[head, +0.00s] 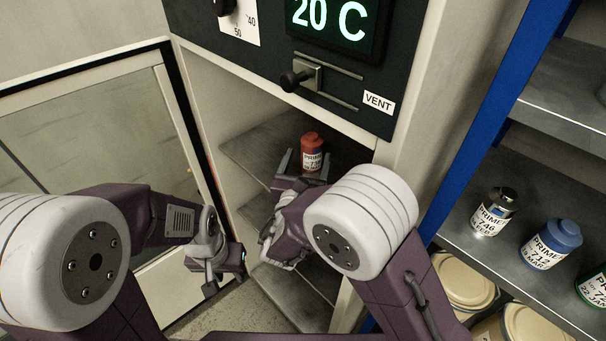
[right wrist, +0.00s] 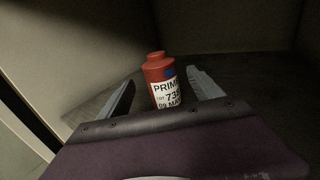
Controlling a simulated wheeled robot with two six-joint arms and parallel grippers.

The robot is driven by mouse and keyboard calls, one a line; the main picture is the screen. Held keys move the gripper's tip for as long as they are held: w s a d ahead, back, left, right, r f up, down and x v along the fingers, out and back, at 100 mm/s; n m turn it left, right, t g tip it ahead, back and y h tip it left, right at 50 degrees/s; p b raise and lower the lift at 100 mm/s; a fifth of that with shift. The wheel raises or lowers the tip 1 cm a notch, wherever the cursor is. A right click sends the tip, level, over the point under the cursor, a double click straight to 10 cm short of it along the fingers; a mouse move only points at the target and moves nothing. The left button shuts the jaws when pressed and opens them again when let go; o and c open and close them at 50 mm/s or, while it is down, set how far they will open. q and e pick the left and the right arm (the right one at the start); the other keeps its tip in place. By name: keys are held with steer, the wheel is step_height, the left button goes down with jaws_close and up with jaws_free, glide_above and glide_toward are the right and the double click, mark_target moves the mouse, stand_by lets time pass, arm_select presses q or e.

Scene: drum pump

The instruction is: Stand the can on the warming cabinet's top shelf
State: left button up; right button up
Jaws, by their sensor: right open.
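The red can (head: 312,150) with a white PRIMER label stands upright on the top shelf (head: 258,146) of the warming cabinet (head: 408,120). In the right wrist view the can (right wrist: 157,80) shows between the two spread fingers, with a gap visible on each side. My right gripper (head: 303,163) is open around the near side of the can, inside the cabinet. My left gripper (head: 222,270) hangs lower left, in front of the cabinet, away from the can; whether its jaws are open is unclear.
The cabinet's glass door (head: 95,130) stands open at the left. A vent slider (head: 300,76) and a display reading 20 C (head: 330,18) are above the opening. At the right, a blue-framed rack (head: 475,130) holds a silver can (head: 494,212), a blue can (head: 552,245) and tubs below.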

steer(key=s, duration=0.2)
steer(key=s+a, duration=0.1)
steer(key=s, duration=0.5)
steer(key=shift+s+a+b, duration=0.15)
steer(key=shift+a+b, duration=0.15)
